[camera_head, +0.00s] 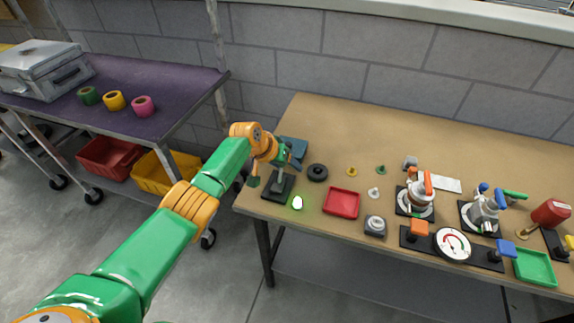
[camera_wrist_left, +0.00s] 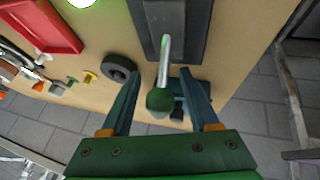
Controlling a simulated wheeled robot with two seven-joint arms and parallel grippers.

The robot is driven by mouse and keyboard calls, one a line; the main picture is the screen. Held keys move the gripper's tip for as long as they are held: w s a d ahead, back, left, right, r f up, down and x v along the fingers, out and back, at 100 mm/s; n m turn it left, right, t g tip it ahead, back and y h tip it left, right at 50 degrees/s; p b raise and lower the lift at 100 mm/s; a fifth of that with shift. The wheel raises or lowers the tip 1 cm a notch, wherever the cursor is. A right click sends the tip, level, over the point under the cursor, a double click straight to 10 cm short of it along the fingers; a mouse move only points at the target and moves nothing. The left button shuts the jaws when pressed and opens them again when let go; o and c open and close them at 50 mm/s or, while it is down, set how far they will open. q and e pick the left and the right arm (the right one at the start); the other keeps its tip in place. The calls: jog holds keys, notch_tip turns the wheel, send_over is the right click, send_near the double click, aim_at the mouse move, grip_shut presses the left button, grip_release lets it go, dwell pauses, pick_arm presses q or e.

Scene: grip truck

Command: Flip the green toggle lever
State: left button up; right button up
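The toggle lever is a grey rod (camera_wrist_left: 165,62) with a round dark green knob (camera_wrist_left: 160,101), rising from a black base (camera_wrist_left: 180,25). In the head view the base (camera_head: 270,192) sits at the table's left end, and the upper lever is partly covered by my gripper. My left gripper (camera_wrist_left: 160,92) is open. In the left wrist view its two fingers are spread on either side of the knob, with gaps visible on both sides. It does not appear to grip the knob. My right gripper is out of view.
A glowing green lamp (camera_head: 297,203), a black ring (camera_head: 317,172) and a red tray (camera_head: 342,203) lie right of the base. A blue object (camera_head: 293,147) is behind the gripper. Gauges, valves and a green tray (camera_head: 534,267) stand farther right. The table's back middle is clear.

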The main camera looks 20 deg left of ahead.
pick_arm(q)
jog(key=p+v, duration=0.3)
jog(key=v, duration=0.3)
jog(key=shift+s+a+r, duration=0.2)
jog(key=shift+s+r, duration=0.05)
jog(key=shift+r, duration=0.2)
